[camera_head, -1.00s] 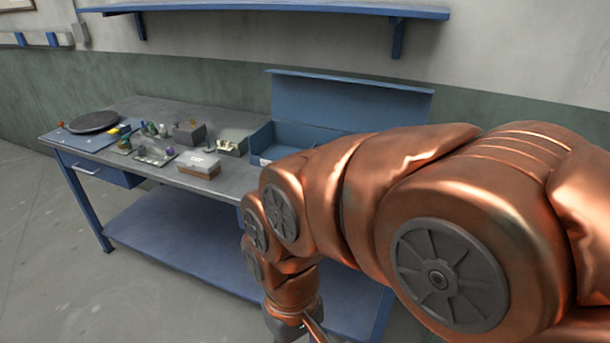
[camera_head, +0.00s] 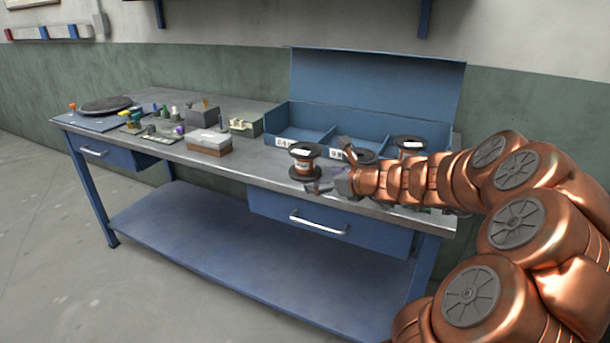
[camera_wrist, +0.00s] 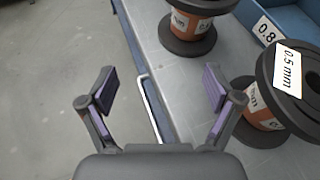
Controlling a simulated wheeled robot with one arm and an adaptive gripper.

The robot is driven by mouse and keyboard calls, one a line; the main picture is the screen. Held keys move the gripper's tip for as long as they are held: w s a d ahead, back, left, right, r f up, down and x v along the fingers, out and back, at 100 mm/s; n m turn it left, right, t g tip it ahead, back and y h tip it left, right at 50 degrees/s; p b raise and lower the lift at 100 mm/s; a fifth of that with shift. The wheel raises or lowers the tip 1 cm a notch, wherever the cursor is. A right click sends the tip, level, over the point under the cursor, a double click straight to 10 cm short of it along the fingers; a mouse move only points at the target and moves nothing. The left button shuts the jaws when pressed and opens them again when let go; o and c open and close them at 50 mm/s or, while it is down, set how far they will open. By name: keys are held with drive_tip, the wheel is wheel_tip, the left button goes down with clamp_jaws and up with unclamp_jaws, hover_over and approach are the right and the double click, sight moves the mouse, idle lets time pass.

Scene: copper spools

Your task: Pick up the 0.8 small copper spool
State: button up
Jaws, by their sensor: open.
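One copper spool with dark flanges and a white top label (camera_head: 305,160) stands upright near the table's front edge. My gripper (camera_head: 333,168) is open and empty, also in the wrist view (camera_wrist: 160,86), just right of the first spool, over the table edge.
A blue open-lidded box (camera_head: 378,84) with compartments stands behind the spools; one front label (camera_wrist: 267,31) reads "0.8". A grey-and-brown box (camera_head: 209,143) and several small items lie to the left. A drawer handle (camera_head: 318,224) juts below the tabletop.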

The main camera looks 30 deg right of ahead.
sight(311, 163)
drive_tip(key=d+m, duration=0.1)
drive_tip(key=d+f+m+h, duration=0.1)
drive_tip(key=d, duration=0.1)
drive_tip(key=shift+s+d+f, duration=0.15)
drive_tip(key=shift+d, duration=0.15)
drive_tip(key=shift+w+d, duration=0.1)
drive_tip(key=shift+w, duration=0.25)
drive_tip(key=w, duration=0.7)
drive_tip(key=w+a, duration=0.1)
drive_tip(key=w, duration=0.3)
drive_tip(key=shift+w+b, duration=0.15)
drive_tip(key=shift+b, duration=0.15)
drive_tip(key=shift+w+a+f, duration=0.1)
drive_tip(key=shift+w+f, duration=0.1)
drive_tip(key=shift+w, duration=0.25)
clamp_jaws()
